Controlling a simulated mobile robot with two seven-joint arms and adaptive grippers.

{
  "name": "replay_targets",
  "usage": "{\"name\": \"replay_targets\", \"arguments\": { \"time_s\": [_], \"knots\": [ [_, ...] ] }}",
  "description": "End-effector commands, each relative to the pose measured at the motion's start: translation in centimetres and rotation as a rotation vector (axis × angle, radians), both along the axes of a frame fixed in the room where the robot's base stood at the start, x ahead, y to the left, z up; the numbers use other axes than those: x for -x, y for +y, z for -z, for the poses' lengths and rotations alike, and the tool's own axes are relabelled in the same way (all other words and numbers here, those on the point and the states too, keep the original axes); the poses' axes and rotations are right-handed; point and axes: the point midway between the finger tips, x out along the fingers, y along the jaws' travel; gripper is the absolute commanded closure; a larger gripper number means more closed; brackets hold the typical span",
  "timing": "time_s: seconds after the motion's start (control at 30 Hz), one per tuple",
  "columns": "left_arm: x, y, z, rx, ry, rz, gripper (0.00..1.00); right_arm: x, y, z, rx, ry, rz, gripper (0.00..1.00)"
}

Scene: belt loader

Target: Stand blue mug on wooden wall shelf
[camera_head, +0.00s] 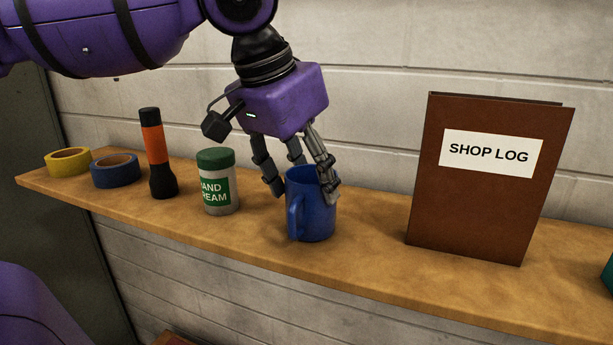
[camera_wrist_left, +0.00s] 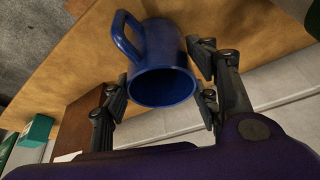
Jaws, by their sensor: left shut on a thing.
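The blue mug (camera_head: 312,215) is upright at the wooden wall shelf (camera_head: 370,262), between the hand cream jar and the shop log; its base appears to touch the board. Its handle points to the front left. My left gripper (camera_head: 300,185) reaches down from above and is shut on the mug, with fingers on either side of its upper part. In the left wrist view the mug (camera_wrist_left: 160,60) shows its open mouth between the fingers (camera_wrist_left: 163,92), with the shelf (camera_wrist_left: 70,65) behind it. My right gripper is in neither view.
Left of the mug stand a hand cream jar (camera_head: 218,182), an orange and black flashlight (camera_head: 157,155), a blue tape roll (camera_head: 116,170) and a yellow tape roll (camera_head: 68,162). A brown shop log (camera_head: 485,205) stands to the right. Bare shelf lies between mug and log.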

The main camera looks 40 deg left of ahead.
Motion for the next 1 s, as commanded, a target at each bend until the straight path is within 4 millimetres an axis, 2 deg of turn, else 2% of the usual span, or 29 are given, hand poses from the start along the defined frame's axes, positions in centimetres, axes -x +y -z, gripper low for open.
{"name": "replay_targets", "arguments": {
  "time_s": [0.13, 0.17, 0.3, 0.67, 0.77, 1.0],
  "knots": [
    [0.0, 0.0, 0.2, 0.0, -0.001, 0.0, 0.99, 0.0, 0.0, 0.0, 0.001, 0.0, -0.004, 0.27],
    [0.0, 0.0, 0.3, 0.0, 0.0, 0.0, 0.44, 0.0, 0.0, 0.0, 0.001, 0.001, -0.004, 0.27],
    [0.0, 0.0, 0.3, 0.0, 0.0, 0.0, 0.26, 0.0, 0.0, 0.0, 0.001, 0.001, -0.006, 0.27],
    [0.0, 0.0, 0.1, 0.0, 0.0, 0.0, 0.26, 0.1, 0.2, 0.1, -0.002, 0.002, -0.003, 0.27],
    [0.3, 0.0, -1.0, 0.001, -0.004, 0.0, 0.26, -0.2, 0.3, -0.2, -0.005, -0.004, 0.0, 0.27],
    [2.2, 0.3, -5.7, 0.001, -0.008, -0.001, 0.26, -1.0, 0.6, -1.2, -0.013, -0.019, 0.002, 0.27]
  ]
}}
